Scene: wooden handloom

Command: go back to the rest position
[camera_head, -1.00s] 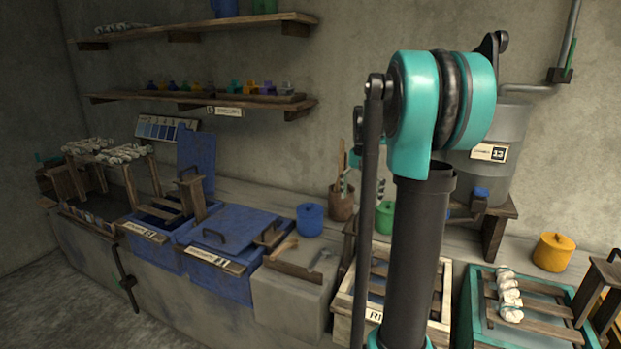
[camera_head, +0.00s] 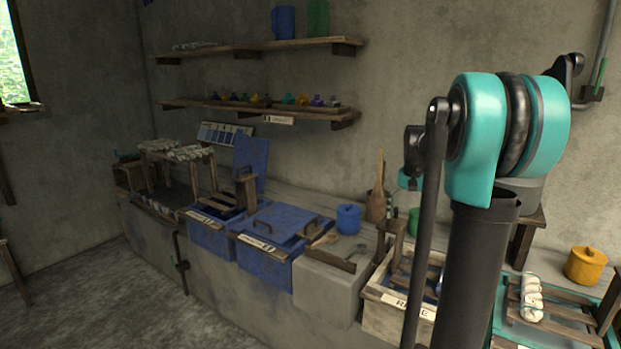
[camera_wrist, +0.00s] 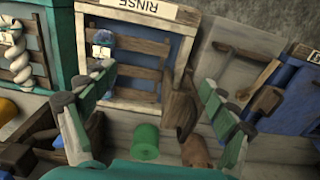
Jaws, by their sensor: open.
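My gripper (camera_wrist: 155,90) is open in the wrist view, its two green fingers spread wide with nothing held between them. Below it are the wooden tray marked RINSE (camera_wrist: 138,12), a green pot (camera_wrist: 146,142) and a brown pot (camera_wrist: 196,150). A small blue and white item (camera_wrist: 103,40) lies at the slats of the rinse tray. In the head view my arm stands on the right, and its dark and teal links hide most of the gripper.
Blue vats (camera_head: 265,262) with lids line the concrete bench. A blue pot (camera_head: 348,218), the rinse tray (camera_head: 385,312), a yellow pot (camera_head: 585,265) and a teal tray with a white skein (camera_head: 531,298) are farther right. Shelves (camera_head: 250,48) hang above. Floor at the lower left is clear.

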